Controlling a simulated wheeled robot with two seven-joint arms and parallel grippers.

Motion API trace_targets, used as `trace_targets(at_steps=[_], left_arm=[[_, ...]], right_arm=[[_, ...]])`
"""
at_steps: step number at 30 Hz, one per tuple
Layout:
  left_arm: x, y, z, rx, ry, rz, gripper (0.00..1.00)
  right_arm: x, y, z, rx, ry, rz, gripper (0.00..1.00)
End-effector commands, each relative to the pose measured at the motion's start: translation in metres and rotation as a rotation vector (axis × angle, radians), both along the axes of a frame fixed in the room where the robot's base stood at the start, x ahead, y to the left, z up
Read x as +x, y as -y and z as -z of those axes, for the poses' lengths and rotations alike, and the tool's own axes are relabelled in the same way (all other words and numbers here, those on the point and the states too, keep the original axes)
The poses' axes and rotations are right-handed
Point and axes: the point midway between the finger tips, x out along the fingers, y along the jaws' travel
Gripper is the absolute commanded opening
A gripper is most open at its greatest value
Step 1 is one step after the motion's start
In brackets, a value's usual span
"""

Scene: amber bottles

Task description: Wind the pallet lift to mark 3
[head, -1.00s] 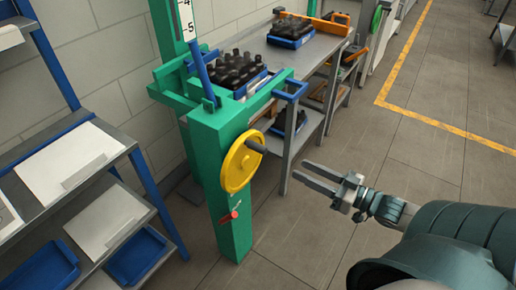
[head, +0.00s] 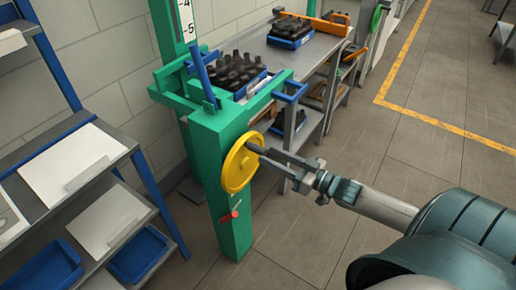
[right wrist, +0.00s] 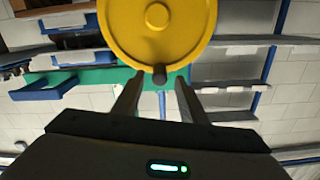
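The green pallet lift (head: 215,150) stands left of centre in the head view, with a yellow handwheel (head: 238,168) on its side. The wheel's dark crank handle (head: 256,149) sticks out toward my right gripper (head: 274,158). The wheel also shows in the right wrist view (right wrist: 158,25), with the handle's end (right wrist: 159,75) between my open fingers (right wrist: 159,95), near their tips. I cannot tell whether they touch it. A white scale (head: 187,18) on the lift's post shows 4 and 5; mark 3 is out of view. My left gripper is not in view.
A blue crate (head: 252,84) of dark bottles sits at the lift, and another (head: 290,42) stands on the grey bench (head: 325,45) behind. A red tag or pin (head: 235,214) is below the wheel. A shelf rack (head: 115,150) stands at left. The floor at right is clear.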

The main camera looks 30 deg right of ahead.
Motion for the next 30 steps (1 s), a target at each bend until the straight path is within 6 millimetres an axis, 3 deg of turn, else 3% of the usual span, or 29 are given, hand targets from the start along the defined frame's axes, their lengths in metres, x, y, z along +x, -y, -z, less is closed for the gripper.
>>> trace_targets(at_steps=[12,27,28,30], left_arm=[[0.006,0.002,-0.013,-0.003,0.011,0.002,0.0],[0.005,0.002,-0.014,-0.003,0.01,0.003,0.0],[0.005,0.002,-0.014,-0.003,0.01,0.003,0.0],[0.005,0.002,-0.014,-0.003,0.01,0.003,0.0]], right_arm=[[0.045,-0.018,-0.002,0.002,0.001,0.0,0.39],[0.054,-0.022,0.0,0.001,0.0,0.0,0.39],[0.054,-0.022,0.0,0.001,0.0,0.0,0.36],[0.054,-0.022,0.0,0.001,0.0,0.0,0.2]])
